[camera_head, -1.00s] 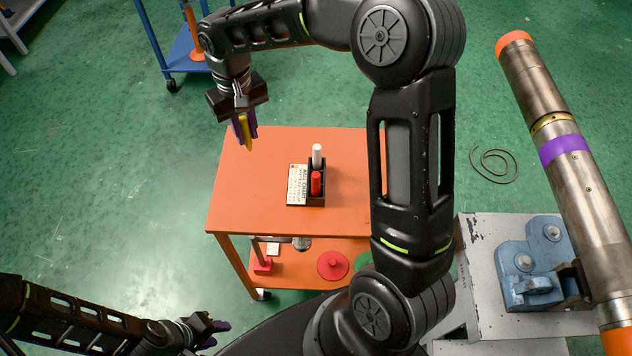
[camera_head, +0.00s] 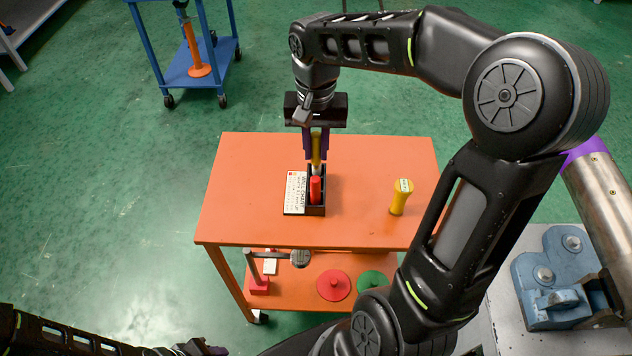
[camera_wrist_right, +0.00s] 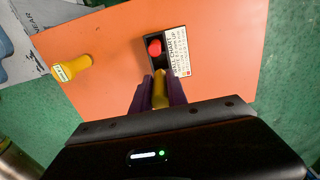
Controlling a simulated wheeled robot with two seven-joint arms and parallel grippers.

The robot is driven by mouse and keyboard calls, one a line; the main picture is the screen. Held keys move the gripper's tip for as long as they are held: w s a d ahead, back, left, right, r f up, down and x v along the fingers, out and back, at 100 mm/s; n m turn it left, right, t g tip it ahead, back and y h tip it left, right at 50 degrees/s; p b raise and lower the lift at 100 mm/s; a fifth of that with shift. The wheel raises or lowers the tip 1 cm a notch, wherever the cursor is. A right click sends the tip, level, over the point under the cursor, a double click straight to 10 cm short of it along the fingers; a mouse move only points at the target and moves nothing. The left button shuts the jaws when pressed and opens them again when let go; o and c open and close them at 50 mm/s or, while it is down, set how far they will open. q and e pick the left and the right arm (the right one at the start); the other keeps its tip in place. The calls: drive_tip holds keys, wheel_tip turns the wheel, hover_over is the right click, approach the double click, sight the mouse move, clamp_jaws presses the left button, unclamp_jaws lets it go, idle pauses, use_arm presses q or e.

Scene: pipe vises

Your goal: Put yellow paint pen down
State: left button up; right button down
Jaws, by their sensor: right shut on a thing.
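The yellow paint pen (camera_head: 316,148) is upright between the purple fingers of my right gripper (camera_head: 316,155). The gripper is shut on it, over the far end of a small black holder (camera_head: 315,209) on the orange cart. The pen also shows in the right wrist view (camera_wrist_right: 160,90). A red pen (camera_head: 315,189) stands in the near part of the holder. A white pen (camera_head: 316,171) is mostly hidden by the gripper. I cannot tell whether the yellow pen touches the holder. My left gripper (camera_head: 207,349) is at the bottom edge, its fingers barely showing.
A white labelled card (camera_head: 295,192) lies beside the holder. Red (camera_head: 333,285) and green discs (camera_head: 372,280) lie on the lower shelf. A blue vise (camera_head: 552,280) is at the right.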

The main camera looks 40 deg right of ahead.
sight(316, 135)
drive_tip(key=shift+f, duration=2.4)
drive_tip(key=shift+f, duration=1.85)
drive_tip(key=shift+f, duration=0.15)
drive_tip(key=c, duration=1.3)
unclamp_jaws()
wheel_tip(316, 135, up, 12)
drive_tip(key=shift+r, duration=0.2)
